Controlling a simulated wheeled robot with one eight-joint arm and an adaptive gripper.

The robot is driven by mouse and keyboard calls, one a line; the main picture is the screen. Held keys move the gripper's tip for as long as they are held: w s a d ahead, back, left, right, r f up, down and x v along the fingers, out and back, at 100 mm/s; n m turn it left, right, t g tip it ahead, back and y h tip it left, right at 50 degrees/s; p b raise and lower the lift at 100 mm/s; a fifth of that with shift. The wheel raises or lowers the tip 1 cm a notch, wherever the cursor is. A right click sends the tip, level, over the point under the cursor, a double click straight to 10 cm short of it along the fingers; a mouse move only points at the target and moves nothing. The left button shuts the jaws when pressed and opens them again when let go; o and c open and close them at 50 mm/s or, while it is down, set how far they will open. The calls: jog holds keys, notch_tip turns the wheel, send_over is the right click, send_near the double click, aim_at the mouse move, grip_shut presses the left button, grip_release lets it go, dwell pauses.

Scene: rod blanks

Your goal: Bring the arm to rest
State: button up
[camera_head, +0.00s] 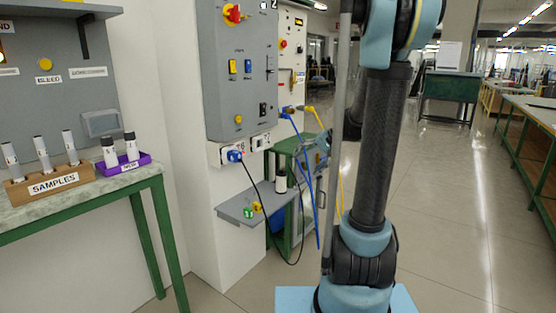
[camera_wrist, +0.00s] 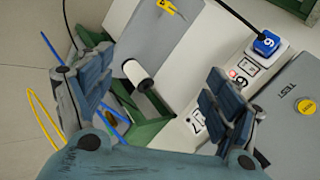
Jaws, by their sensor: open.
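My arm rises upright in the right half of the head view, its upper end cut off by the top edge.
A grey control panel (camera_head: 239,75) hangs on the white wall, with cables below it. At left, a green-legged bench (camera_head: 110,188) holds a wooden SAMPLES rack (camera_head: 20,193) and a purple tray (camera_head: 143,160). A long bench (camera_head: 540,116) stands far right. Floor between is clear.

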jog(key=s+d+f+n+h, duration=0.1)
jog(key=s+d+f+h, duration=0.1)
jog(key=s, duration=0.8)
jog(key=s+d+f+n+g+h, duration=0.1)
jog(key=s+d+f+h, duration=0.1)
jog(key=s, duration=0.9)
jog(key=s+d+f+h, duration=0.3)
jog(key=s+f, duration=0.2)
jog(key=s, duration=0.5)
jog(key=shift+s+f+n+g, duration=0.3)
jog(key=shift+s+n+g, duration=0.05)
jog(key=shift+n+g, duration=0.05)
jog(key=shift+w+f, duration=0.2)
jog(key=shift+w, duration=0.25)
jog(key=shift+c, duration=0.3)
